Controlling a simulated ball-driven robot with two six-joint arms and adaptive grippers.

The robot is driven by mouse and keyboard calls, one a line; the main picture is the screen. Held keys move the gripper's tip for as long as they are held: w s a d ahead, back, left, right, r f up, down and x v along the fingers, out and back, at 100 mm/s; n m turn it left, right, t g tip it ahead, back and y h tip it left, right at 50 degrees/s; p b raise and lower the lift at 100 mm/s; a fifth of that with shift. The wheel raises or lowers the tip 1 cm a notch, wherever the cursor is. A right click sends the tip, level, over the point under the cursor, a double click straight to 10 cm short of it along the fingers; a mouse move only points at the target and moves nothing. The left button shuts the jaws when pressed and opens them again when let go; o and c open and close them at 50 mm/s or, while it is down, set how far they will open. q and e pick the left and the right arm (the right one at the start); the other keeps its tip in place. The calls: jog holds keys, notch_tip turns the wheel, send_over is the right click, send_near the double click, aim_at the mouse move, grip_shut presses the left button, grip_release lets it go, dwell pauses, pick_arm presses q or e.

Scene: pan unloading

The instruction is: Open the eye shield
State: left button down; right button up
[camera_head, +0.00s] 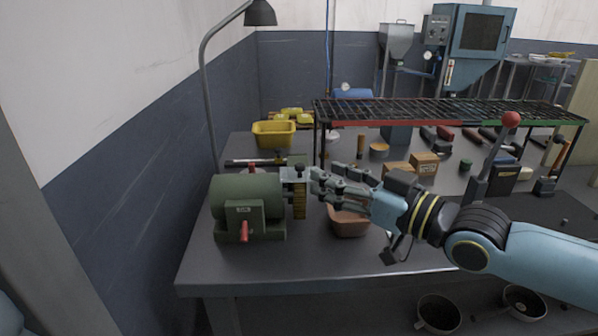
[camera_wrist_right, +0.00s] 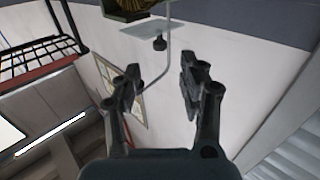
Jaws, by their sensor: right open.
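The green bench grinder (camera_head: 240,200) stands on the near left of the grey bench. Its eye shield (camera_head: 294,174) is a small pale plate above the brown-yellow wheel (camera_head: 299,203) at the grinder's right end. My right gripper (camera_head: 318,181) is open just right of the shield, its fingers pointing left towards it. I cannot tell whether they touch. In the right wrist view the open gripper (camera_wrist_right: 160,78) is empty between its fingers. A pale, see-through plate, likely the shield (camera_wrist_right: 148,28), lies ahead of it, beneath the wheel's edge (camera_wrist_right: 128,6). My left gripper is out of view.
A brown bowl (camera_head: 348,222) sits on the bench below my right gripper. A yellow bin (camera_head: 273,134) stands behind the grinder, near a lamp pole (camera_head: 206,95). A wire-mesh rack (camera_head: 440,112) spans the back right over tools and boxes. The front left bench strip is clear.

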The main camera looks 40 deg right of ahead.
aim_at(304, 166)
jog(key=b+x, duration=0.2)
jog(key=x, duration=0.1)
jog(key=b+x, duration=0.2)
jog(key=x, duration=0.1)
jog(key=shift+w+f+b, duration=0.25)
jog(key=shift+w+b, duration=0.1)
jog(key=shift+b, duration=0.05)
jog(key=shift+w+a+r, duration=0.1)
jog(key=shift+w+r, duration=0.05)
jog(key=shift+w, duration=0.25)
jog(key=shift+c, duration=0.3)
grip_shut()
jog(key=shift+w, duration=0.1)
